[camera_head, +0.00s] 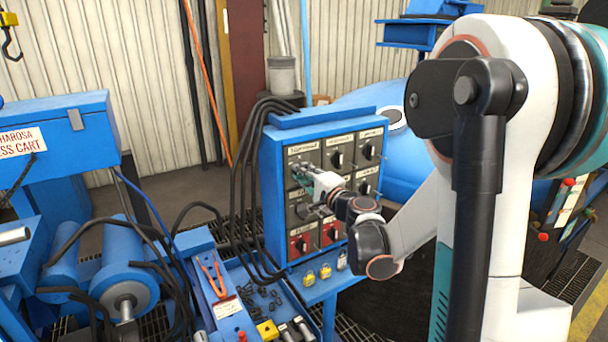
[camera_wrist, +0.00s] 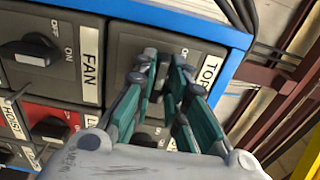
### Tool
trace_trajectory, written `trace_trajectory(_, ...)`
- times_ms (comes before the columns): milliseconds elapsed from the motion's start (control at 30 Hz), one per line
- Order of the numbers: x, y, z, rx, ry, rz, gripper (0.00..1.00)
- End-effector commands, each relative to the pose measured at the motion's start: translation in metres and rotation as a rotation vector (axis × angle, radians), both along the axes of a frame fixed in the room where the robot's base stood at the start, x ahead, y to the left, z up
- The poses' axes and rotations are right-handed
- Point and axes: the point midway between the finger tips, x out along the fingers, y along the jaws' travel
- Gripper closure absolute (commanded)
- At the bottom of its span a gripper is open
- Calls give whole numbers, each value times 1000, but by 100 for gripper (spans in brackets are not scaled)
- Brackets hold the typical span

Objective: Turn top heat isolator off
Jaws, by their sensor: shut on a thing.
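The blue isolator cabinet (camera_head: 267,200) stands in the middle of the head view, with rows of grey and red switch panels. The top heat isolator is the upper-left grey panel (camera_head: 304,150). In the wrist view its panel (camera_wrist: 120,35) carries a partly hidden white label starting "TO" (camera_wrist: 209,70) and an OFF mark. My gripper (camera_head: 301,174) is at this panel. In the wrist view my gripper (camera_wrist: 163,68) has its green-sided fingers closed around the dark knob. The fingers hide most of the knob, so I cannot tell its position.
Black cables (camera_head: 240,150) run down the cabinet's left side. A blue tool tray (camera_head: 262,300) is in front.

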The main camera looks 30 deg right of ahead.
Motion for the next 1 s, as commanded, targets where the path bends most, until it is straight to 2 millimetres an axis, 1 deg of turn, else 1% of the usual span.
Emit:
trace_trajectory(467, -1, 1, -1, -17, 0, 1, 100)
trace_trajectory(500, -1, 1, -1, -17, 0, 1, 82)
trace_trajectory(567, -1, 1, -1, -16, 0, 1, 69)
trace_trajectory(600, -1, 1, -1, -16, 0, 1, 67)
trace_trajectory(867, -1, 0, -1, -14, 1, 0, 67)
trace_trajectory(1000, -7, 0, 0, -14, 0, -1, 67)
